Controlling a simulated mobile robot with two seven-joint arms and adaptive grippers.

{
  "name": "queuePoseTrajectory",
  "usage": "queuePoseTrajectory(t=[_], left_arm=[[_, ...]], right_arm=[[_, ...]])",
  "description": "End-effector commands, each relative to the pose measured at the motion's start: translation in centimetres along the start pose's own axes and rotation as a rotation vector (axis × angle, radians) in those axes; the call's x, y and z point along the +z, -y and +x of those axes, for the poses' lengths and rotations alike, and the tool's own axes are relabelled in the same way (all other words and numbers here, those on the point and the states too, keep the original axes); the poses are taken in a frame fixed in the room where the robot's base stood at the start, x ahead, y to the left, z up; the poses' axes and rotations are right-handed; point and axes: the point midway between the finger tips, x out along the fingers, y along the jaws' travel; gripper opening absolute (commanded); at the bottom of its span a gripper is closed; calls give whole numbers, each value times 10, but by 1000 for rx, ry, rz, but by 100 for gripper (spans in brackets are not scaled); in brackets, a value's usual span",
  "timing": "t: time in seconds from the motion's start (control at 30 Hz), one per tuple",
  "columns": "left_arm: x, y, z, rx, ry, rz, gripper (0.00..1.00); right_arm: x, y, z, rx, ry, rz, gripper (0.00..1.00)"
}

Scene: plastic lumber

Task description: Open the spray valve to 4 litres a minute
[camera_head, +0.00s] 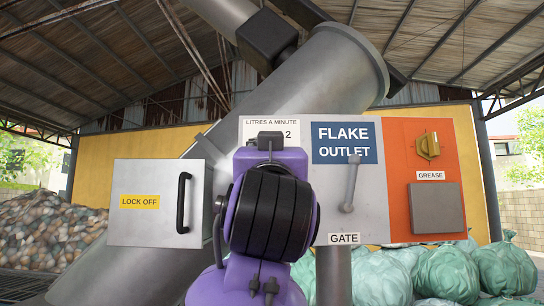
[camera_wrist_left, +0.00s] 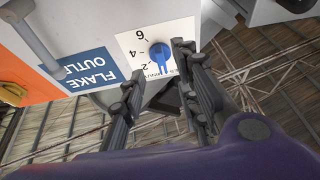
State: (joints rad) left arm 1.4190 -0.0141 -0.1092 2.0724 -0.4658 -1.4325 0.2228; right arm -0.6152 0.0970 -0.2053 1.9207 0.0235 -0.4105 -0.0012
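The spray valve is a blue knob (camera_wrist_left: 160,56) on a white dial plate marked 2, 4 and 6. In the left wrist view its grip bar runs roughly up and down the picture; I cannot read its setting exactly. My left gripper (camera_wrist_left: 160,60) is open, its two dark fingers apart on either side of the knob's line of sight. I cannot tell whether they touch it. In the head view my purple wrist hides the knob and fingers; only the upper part of the dial plate (camera_head: 262,126) shows, labelled "LITRES A MINUTE". My right gripper is not in view.
Left of the dial is a "LOCK OFF" panel with a black handle (camera_head: 182,203). To the right are the grey gate lever (camera_head: 350,184), a "FLAKE OUTLET" sign (camera_head: 345,143) and an orange panel with a yellow grease knob (camera_head: 428,146). Green bags (camera_head: 447,272) lie behind.

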Motion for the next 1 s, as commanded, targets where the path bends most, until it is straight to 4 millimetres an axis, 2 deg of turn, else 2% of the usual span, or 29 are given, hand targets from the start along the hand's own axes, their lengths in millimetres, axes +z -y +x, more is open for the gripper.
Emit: queuePoseTrajectory(t=[0.03, 0.17, 0.4, 0.6, 0.93, 1.0], left_arm=[[-6, -1, 0, 0, -8, -3, 30], [-9, -2, 10, -2, -11, -2, 30], [-10, -2, 49, -1, -12, 0, 30], [-11, -2, 71, 0, -14, -1, 30], [-10, -2, 77, 1, -13, -3, 30], [-10, -2, 77, 1, -13, -3, 23]], right_arm=[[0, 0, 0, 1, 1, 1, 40], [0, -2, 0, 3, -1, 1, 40], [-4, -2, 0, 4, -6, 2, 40], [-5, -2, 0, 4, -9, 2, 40], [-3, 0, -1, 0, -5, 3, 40], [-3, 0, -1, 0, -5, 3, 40]])
